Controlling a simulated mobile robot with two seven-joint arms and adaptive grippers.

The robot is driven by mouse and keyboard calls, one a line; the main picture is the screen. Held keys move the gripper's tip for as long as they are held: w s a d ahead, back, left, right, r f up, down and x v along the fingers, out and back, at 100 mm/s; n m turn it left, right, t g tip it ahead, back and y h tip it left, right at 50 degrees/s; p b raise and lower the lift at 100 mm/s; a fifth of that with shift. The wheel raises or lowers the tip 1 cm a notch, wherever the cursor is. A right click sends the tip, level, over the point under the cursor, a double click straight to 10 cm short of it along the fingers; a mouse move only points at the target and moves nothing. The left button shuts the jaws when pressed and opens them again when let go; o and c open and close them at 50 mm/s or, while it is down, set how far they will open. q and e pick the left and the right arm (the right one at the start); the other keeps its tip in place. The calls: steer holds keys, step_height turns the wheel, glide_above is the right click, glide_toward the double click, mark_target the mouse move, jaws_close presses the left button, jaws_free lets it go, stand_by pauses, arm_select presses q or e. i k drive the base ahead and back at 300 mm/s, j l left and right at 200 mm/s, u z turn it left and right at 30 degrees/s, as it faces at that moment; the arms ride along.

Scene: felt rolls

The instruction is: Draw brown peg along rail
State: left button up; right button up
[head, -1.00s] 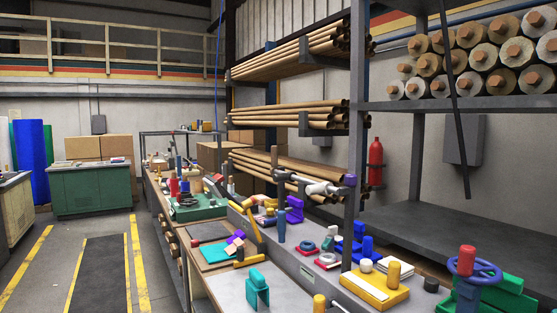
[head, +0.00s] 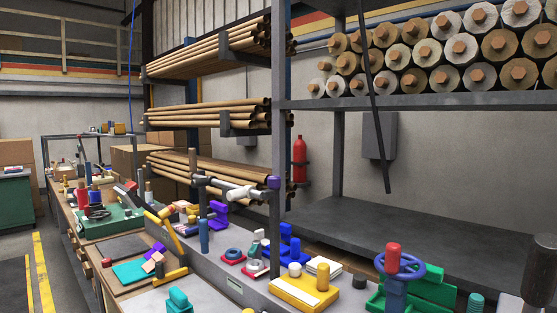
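I cannot pick out a brown peg with certainty. A mustard-yellow peg (head: 322,277) stands upright on a yellow block (head: 299,295) on the bench in the head view. Neither gripper's fingertips show. A dark rounded form at the lower right edge is cut off, and I cannot tell what it is.
A red-topped post with a blue handwheel (head: 398,266) stands at the front right by green blocks. Felt rolls (head: 459,48) fill the upper shelf. The lower dark shelf (head: 400,225) is bare. Small coloured parts crowd the bench. A red extinguisher (head: 299,160) is behind.

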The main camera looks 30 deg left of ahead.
mark_target(191, 151)
steer(key=i+j+z, duration=0.15)
steer(key=j+z, duration=0.2)
steer(key=j, duration=0.45)
steer(key=j+z, duration=0.35)
steer(key=j, duration=0.45)
steer(key=j+z, duration=0.35)
steer(key=j, duration=0.45)
